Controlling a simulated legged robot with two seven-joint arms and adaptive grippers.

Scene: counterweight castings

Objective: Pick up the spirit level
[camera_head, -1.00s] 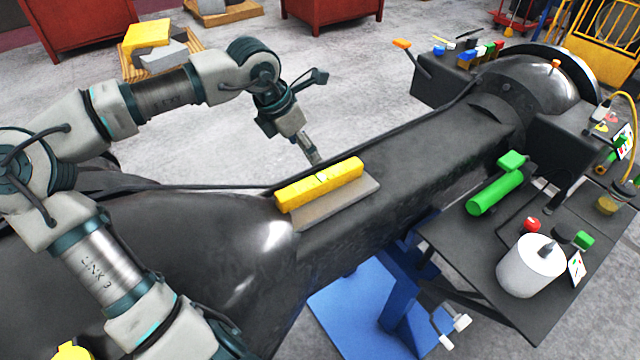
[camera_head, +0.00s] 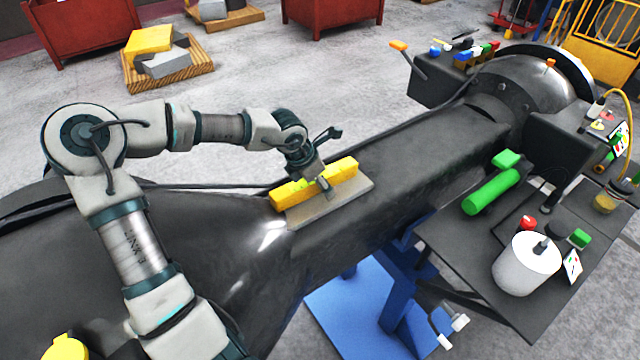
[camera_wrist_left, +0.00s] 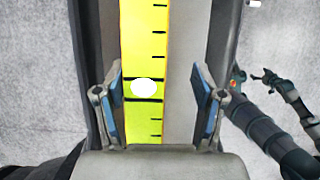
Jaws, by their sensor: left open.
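The spirit level is a yellow bar (camera_head: 345,170) lying along a grey plate (camera_head: 350,195) on top of the dark machine bed. In the left wrist view the yellow level (camera_wrist_left: 143,45) runs from top to bottom, with black marks and a white oval spot. My left gripper (camera_head: 325,190) is low over its middle, hiding part of it. In the wrist view my left gripper (camera_wrist_left: 160,100) is open, one finger on each side of the level, with gaps. What seems to be my right gripper (camera_wrist_left: 266,77) is small at the right there; its jaws are unclear.
A dark side table (camera_head: 450,235) at the right holds a green cylinder (camera_head: 490,192) and a white cylinder (camera_head: 527,264). A blue stand (camera_head: 365,300) is below the bed. A pallet (camera_head: 190,75) with blocks and red bins (camera_head: 90,30) stand behind on the floor.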

